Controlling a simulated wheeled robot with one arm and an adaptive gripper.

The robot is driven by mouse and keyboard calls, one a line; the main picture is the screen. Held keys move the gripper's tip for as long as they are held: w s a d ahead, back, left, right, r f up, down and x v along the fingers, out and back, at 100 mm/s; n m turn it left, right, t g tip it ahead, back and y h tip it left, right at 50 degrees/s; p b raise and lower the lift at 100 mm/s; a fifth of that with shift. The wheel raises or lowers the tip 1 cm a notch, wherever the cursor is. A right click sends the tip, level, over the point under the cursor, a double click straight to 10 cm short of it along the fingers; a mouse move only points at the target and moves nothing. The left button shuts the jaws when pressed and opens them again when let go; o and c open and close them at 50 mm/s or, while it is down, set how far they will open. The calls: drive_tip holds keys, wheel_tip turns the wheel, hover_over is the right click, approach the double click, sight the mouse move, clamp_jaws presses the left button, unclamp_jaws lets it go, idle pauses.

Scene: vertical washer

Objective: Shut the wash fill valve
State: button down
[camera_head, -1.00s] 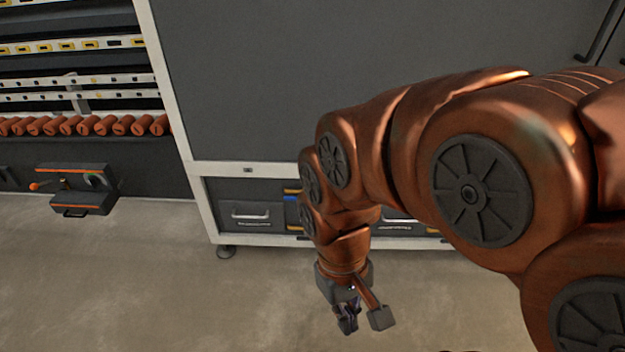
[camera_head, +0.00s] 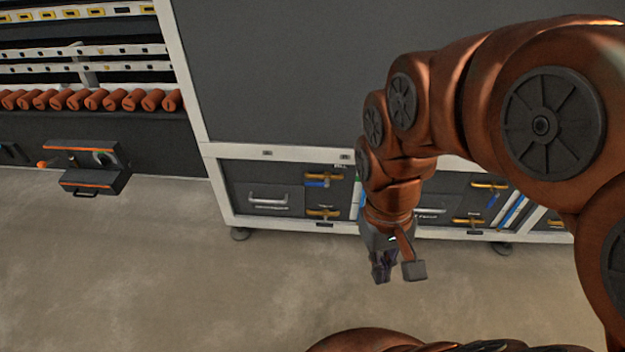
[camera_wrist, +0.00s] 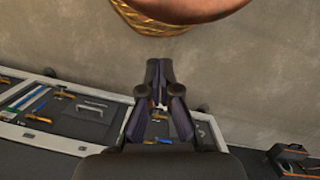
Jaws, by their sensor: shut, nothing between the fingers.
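Several brass valves sit on the low front panel of the washer. At left there is an upper valve (camera_head: 325,178) with a blue handle and a lower valve (camera_head: 323,212). At right there are an upper valve (camera_head: 490,186) and a lower valve (camera_head: 468,222). Their labels are too small to read, so I cannot tell which is the wash fill valve. My gripper (camera_head: 383,272) is shut and empty, pointing down over the floor in front of the panel, apart from the valves. In the wrist view, its fingertips (camera_wrist: 159,68) are together, and valves (camera_wrist: 64,93) show at left.
Drawers with grey handles (camera_head: 268,199) sit in the low panel. A dark control box (camera_head: 95,170) with an orange stripe juts out at left, below a row of orange cylinders (camera_head: 115,99). The concrete floor (camera_head: 150,270) in front is clear.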

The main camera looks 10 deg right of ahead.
drive_tip(key=w+f+m+t+b, duration=0.1)
drive_tip(key=w+f+b, duration=0.3)
drive_tip(key=w, duration=1.2)
drive_tip(key=w+f+m+t+b, duration=0.1)
drive_tip(key=w+f+b, duration=0.3)
drive_tip(key=w, duration=1.2)
drive_tip(key=w+f+m+t+b, duration=0.1)
drive_tip(key=w+f+t+b, duration=0.2)
drive_tip(key=w+f, duration=0.5)
drive_tip(key=w+b, duration=0.1)
drive_tip(key=w, duration=0.6)
drive_tip(key=shift+w+a+f+h+b, duration=0.2)
drive_tip(key=shift+w+f+h+b, duration=0.1)
drive_tip(key=shift+w+f+h, duration=0.1)
drive_tip(key=a+b+x, duration=0.1)
drive_tip(key=b+x, duration=0.3)
drive_tip(key=x, duration=0.9)
drive_tip(key=shift+d+f, duration=0.4)
drive_tip(key=shift+f, duration=0.05)
